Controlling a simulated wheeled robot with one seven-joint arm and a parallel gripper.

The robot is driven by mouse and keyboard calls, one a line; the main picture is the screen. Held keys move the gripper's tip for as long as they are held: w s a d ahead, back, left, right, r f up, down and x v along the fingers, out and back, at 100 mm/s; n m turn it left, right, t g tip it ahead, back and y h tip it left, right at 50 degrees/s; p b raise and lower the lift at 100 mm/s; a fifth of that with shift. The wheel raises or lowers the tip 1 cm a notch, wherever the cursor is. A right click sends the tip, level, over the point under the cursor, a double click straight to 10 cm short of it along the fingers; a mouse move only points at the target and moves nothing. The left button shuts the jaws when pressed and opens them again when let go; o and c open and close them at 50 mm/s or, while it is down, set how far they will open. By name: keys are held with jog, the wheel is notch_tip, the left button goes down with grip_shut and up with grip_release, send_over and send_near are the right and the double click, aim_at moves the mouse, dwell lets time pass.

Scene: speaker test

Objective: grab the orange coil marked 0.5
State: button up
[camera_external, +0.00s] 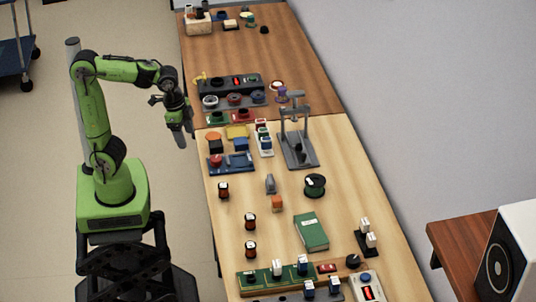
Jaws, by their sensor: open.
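Three small dark-ended coils with orange-red windings stand along the left side of the light wooden table: one upper coil (224,190), one middle coil (250,221) and one lower coil (250,249). Each has a pale label on top, too small to read, so I cannot tell which is marked 0.5. My gripper (182,141) is open and points down, left of the table's edge in the picture. It appears empty and apart from all the coils. Its fingertips are small and dark here.
An orange block (277,204), a dark green spool (315,186) and a green book (312,231) lie right of the coils. A blue tray (235,168) and a grey stand (300,150) are farther up. Green racks (262,279) sit below. Bare wood surrounds the coils.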

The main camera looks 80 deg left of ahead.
jog(key=w+d+f+m+g+y, duration=0.2)
jog(key=w+d+f+m+y, duration=0.25)
jog(key=w+d+m, duration=0.35)
jog(key=m+t+y+p, duration=0.2)
jog(key=m+t+y, duration=0.5)
jog(key=m, duration=0.5)
send_near(249, 218)
jog(key=shift+t+h, duration=0.35)
jog(key=shift+t, duration=0.05)
jog(key=b+x, duration=0.1)
jog(key=x, duration=0.3)
jog(key=b+x, duration=0.2)
jog(key=x, duration=0.2)
jog(key=b+x, duration=0.2)
jog(key=x, duration=0.2)
jog(key=shift+s+a, duration=0.2)
jog(key=shift+a, duration=0.25)
jog(key=c, duration=1.1)
